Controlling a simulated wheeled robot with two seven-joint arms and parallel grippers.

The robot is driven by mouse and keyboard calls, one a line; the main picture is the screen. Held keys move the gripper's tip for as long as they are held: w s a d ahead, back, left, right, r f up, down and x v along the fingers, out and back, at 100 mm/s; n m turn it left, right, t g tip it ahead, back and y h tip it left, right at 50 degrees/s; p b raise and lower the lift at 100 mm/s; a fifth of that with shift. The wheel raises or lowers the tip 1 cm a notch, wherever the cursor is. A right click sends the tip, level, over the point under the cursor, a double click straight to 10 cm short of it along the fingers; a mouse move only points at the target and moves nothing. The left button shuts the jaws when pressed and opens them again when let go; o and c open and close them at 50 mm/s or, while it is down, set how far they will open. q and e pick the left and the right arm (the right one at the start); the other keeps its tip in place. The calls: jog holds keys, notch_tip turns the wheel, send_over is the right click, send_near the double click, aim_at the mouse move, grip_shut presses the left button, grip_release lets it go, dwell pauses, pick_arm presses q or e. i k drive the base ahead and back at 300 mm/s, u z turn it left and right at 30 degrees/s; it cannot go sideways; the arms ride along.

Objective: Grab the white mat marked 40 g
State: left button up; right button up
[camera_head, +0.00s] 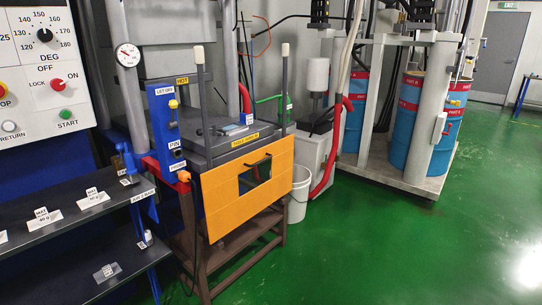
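Small white mats lie on the dark upper shelf at the left. One mat (45,221) has a small upright tag (41,212) behind it. Another mat (94,201) lies to its right with its own tag (91,191). Part of a third white piece (2,237) shows at the left picture edge. The tags carry print, but the gram figures are too small to read surely, so I cannot tell which mat is the 40 g one. Neither of my grippers is in view.
The dark shelf unit (70,243) has a lower shelf with a clear or whitish tagged piece (107,272). A blue control post (167,130) and an orange-fronted press (220,213) stand right of it. Green floor (400,240) is clear at the right.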

aim_at(43, 218)
jog(key=u, duration=1.35)
